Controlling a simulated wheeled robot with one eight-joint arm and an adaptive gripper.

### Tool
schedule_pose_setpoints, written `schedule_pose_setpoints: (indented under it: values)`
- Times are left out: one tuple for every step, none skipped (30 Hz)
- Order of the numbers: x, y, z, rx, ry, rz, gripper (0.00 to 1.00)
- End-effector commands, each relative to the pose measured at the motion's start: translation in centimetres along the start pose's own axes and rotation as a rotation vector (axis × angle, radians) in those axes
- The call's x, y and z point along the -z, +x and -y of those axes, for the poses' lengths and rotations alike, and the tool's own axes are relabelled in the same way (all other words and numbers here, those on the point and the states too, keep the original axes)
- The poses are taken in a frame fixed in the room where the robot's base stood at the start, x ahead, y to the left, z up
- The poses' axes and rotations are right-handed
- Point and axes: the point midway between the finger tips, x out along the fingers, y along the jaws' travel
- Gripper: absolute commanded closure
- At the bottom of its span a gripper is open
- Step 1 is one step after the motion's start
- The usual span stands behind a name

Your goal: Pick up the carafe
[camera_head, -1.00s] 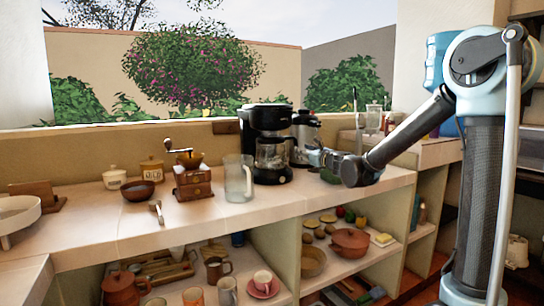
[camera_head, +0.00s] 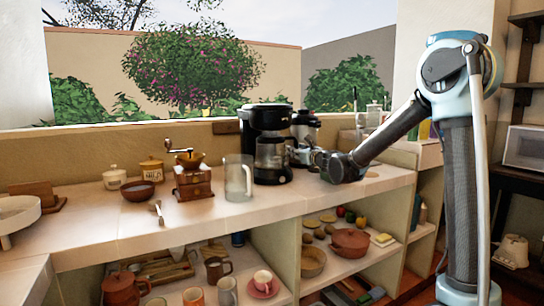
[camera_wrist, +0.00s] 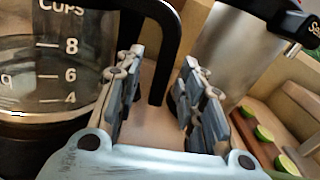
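The glass carafe (camera_head: 270,156) sits in the black coffee maker (camera_head: 266,117) on the counter. In the wrist view the carafe (camera_wrist: 50,62) is at the left, with cup marks on its glass. Its black handle (camera_wrist: 170,50) curves down between my fingers. My gripper (camera_head: 303,156) is at the carafe's right side in the head view. In the wrist view my gripper (camera_wrist: 160,90) is open, one finger on each side of the handle, with visible gaps. The carafe's base is partly hidden by the left finger and palm.
A clear pitcher (camera_head: 239,178) and a coffee grinder (camera_head: 190,179) stand left of the coffee maker. A steel appliance (camera_head: 304,127) stands close behind my gripper. Cut limes (camera_wrist: 263,133) lie on a board at the right in the wrist view.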

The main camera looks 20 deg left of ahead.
Motion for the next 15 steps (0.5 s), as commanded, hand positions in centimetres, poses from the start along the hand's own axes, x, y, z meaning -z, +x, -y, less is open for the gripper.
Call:
schedule_pose_setpoints:
  values:
    - [0.0,-0.01,0.01,0.0,0.0,0.0,0.73]
    - [0.0,-0.01,0.01,0.0,0.0,0.0,0.8]
    - [0.0,-0.02,0.02,0.0,0.0,0.0,0.89]
    - [0.0,-0.02,0.02,0.0,0.0,0.0,0.96]
    - [0.01,-0.02,0.02,0.0,0.0,0.0,1.0]
    - [0.01,-0.03,0.02,0.0,0.0,0.0,1.0]
    - [0.0,-0.03,0.02,0.0,0.0,0.0,1.0]
    - [0.01,-0.03,0.02,0.0,0.0,0.0,1.0]
    - [0.0,-0.03,0.02,0.0,0.0,0.0,1.0]
    - [0.0,-0.03,0.03,0.0,0.0,0.0,1.0]
    - [0.01,-0.04,0.03,0.0,0.0,0.0,1.0]
    - [0.01,-0.04,0.03,0.0,0.0,0.0,1.0]
    - [-0.07,-0.06,0.03,0.0,0.002,0.0,1.0]
    - [-0.06,-0.06,0.03,0.0,0.002,0.0,1.0]
    - [-0.06,-0.06,0.03,0.0,0.002,0.0,1.0]
